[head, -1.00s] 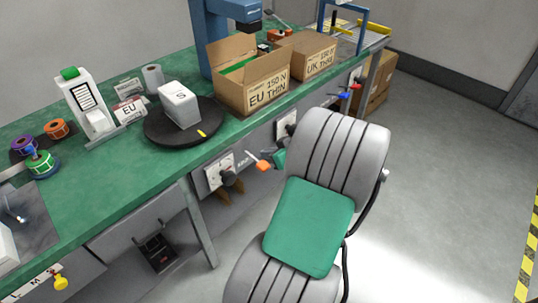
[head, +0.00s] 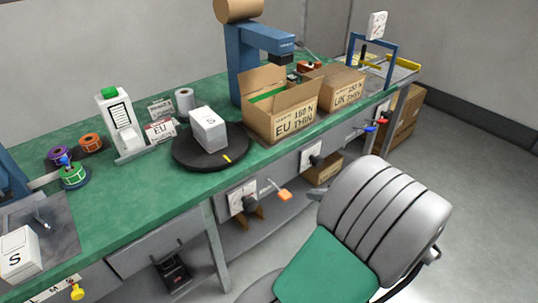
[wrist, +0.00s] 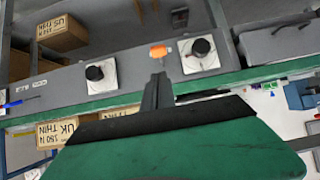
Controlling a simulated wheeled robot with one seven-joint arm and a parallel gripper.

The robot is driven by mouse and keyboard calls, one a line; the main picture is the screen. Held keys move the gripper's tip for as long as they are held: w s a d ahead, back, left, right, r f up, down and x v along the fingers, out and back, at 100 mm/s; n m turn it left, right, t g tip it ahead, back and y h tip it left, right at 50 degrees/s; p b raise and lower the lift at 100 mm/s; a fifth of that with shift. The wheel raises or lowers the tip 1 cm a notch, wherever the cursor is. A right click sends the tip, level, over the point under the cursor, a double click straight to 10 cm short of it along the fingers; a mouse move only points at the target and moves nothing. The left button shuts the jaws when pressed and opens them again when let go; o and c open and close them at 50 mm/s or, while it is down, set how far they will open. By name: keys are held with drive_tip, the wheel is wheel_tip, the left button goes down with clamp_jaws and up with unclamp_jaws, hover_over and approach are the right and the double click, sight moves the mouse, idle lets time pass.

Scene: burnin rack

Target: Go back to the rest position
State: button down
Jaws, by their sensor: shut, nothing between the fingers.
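My gripper (wrist: 160,80) shows in the wrist view as dark fingers closed together, with nothing held. It points toward the front of the bench, at an orange-ended lever (wrist: 158,52) between two white switch plates; I cannot tell the gap. The orange-ended lever also shows in the head view (head: 284,195), apart from the visible arm.
The green bench (head: 130,215) runs along the left. Cartons stand below the bench (head: 323,170). Grey floor is clear at right.

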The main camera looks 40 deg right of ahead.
drive_tip(key=w+a+r+n+g+y+p, duration=0.1)
drive_tip(key=w+a+r+g+p, duration=0.25)
drive_tip(key=a, duration=0.45)
drive_tip(key=w+a+r+g+y+p, duration=0.1)
drive_tip(key=w+a+r+g+p, duration=0.2)
drive_tip(key=a, duration=0.5)
drive_tip(key=s+a+r+h+p, duration=0.1)
drive_tip(key=s+a+r+p, duration=0.1)
drive_tip(key=a+r, duration=0.3)
drive_tip(key=s+a+r+m+g+h+p, duration=0.1)
drive_tip(key=a+r, duration=0.4)
drive_tip(key=a, duration=0.5)
drive_tip(key=shift+s+a+p, duration=0.25)
drive_tip(key=shift+s+p, duration=0.35)
drive_tip(key=shift+p, duration=0.2)
